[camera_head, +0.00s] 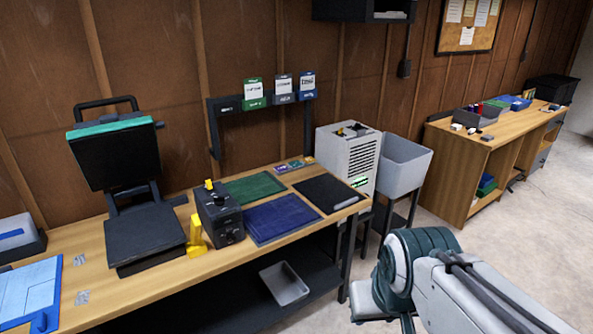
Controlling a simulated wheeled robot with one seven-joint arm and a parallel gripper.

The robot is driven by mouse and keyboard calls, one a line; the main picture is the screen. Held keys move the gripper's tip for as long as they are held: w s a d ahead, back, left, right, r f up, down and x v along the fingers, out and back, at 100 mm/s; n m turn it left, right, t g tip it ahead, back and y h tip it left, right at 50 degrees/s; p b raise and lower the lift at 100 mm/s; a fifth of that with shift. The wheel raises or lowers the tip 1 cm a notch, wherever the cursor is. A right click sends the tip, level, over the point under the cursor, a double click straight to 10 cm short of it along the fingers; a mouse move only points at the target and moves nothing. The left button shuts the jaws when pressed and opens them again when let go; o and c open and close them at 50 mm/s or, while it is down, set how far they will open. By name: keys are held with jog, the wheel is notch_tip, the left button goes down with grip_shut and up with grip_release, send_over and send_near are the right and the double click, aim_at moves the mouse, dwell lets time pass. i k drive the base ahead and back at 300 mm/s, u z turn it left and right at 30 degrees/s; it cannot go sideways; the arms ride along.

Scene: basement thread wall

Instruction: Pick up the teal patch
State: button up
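Several small coloured patches lie in a row near the back right of the wooden workbench (182,210). The leftmost, a small teal-green patch (281,169), lies flat beside a purple patch (296,164) and an orange-yellow patch (309,159). They are very small in this view, so their exact shades and markings are hard to tell. My arm shows at the lower right, in front of the bench and well away from the patches. My gripper is not in view.
A green mat (254,187), a blue cloth (280,218) and a black mat (328,193) lie near the patches. A black heat press (115,160) and black box (218,214) stand left. A grey machine (347,155) and grey bin (402,164) stand right.

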aim_at(295, 164)
jog(key=z, duration=0.6)
jog(key=i, duration=1)
jog(key=z, duration=0.45)
jog(key=i, duration=1.3)
jog(key=u, duration=1.3)
jog(key=i, duration=0.8)
jog(key=u, duration=0.75)
